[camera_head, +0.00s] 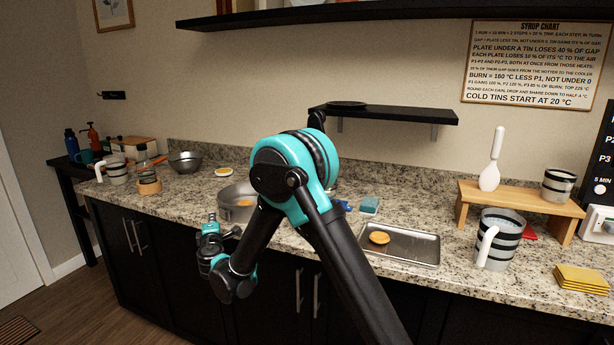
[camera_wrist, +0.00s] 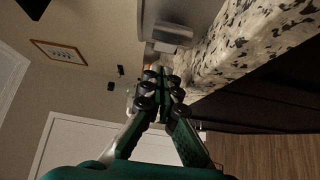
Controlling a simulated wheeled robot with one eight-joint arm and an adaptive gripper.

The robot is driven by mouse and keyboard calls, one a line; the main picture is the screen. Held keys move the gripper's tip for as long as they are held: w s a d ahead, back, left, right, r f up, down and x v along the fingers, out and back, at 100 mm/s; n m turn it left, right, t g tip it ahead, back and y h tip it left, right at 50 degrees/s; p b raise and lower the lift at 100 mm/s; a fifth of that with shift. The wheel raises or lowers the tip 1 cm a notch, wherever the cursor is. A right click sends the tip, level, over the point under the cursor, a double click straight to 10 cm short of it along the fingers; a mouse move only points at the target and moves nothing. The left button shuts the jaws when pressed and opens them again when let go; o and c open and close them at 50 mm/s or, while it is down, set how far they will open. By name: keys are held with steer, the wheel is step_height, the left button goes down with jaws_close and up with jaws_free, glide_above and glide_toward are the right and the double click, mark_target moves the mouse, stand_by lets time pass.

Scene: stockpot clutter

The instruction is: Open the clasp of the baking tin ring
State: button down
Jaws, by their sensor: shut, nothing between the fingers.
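The baking tin ring (camera_head: 236,203) looks like the round grey metal tin near the counter's front edge, with something orange inside. My arm hides its right side, and I cannot make out its clasp in the head view. My gripper (camera_head: 210,222) is left of the tin and just off the counter's front edge, apart from it. In the wrist view my gripper (camera_wrist: 160,88) has its fingers together and holds nothing. A grey metallic shape (camera_wrist: 172,32) beyond the fingers may be the tin; its clasp cannot be told for sure.
A baking tray (camera_head: 415,252) with an orange disc is to the right. A striped jug (camera_head: 497,246) and a wooden riser (camera_head: 520,200) stand further right.

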steer(key=shift+w+a, duration=0.1)
stand_by(0.3)
steer(key=shift+w+a, duration=0.4)
steer(key=shift+w, duration=0.15)
steer(key=shift+w+a, duration=0.3)
steer(key=shift+w, duration=0.15)
steer(key=shift+w, duration=0.1)
steer(key=shift+w+a, duration=0.2)
steer(key=shift+w, duration=0.2)
stand_by(0.4)
